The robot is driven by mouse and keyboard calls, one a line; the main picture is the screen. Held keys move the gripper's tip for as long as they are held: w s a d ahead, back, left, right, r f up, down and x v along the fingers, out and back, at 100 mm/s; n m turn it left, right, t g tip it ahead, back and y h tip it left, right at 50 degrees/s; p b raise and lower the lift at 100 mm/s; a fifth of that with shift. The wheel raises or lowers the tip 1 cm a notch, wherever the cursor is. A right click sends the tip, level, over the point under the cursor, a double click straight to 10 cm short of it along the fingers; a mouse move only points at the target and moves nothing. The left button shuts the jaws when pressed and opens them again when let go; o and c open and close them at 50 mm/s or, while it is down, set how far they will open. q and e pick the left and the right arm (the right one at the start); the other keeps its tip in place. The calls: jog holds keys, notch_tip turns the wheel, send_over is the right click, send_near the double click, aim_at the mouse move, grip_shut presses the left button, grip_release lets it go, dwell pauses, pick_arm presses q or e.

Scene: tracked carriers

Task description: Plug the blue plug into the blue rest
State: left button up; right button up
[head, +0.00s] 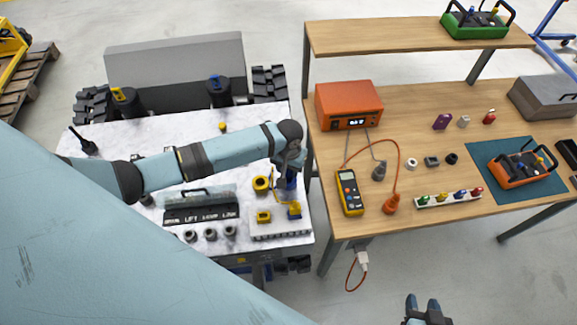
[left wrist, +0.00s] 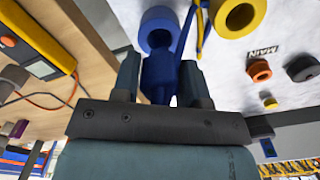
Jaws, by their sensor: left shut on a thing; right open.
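My left gripper (head: 289,168) is above the front right part of the white marble-topped carrier. It is shut on a blue plug (head: 291,181), which hangs below the fingers. In the left wrist view the blue plug (left wrist: 160,80) sits between the two fingers (left wrist: 160,78), its round hollow end beyond them. My right gripper (head: 427,311) is open and empty above the floor.
A yellow ring-shaped piece (head: 261,184) and yellow holder (head: 264,216) are close by. A black labelled panel with a handle (head: 200,208) stands left. Black posts with yellow (head: 120,96) and blue (head: 218,90) tops stand behind. A wooden bench (head: 440,100) adjoins on the right.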

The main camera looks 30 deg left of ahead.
aim_at(289, 174)
pick_arm(q)
jog(key=shift+f+b, duration=0.6)
jog(key=shift+f, duration=1.2)
jog(key=o, duration=1)
notch_tip(289, 174, up, 14)
jog(key=shift+f+b, duration=0.1)
jog(key=shift+b, duration=0.4)
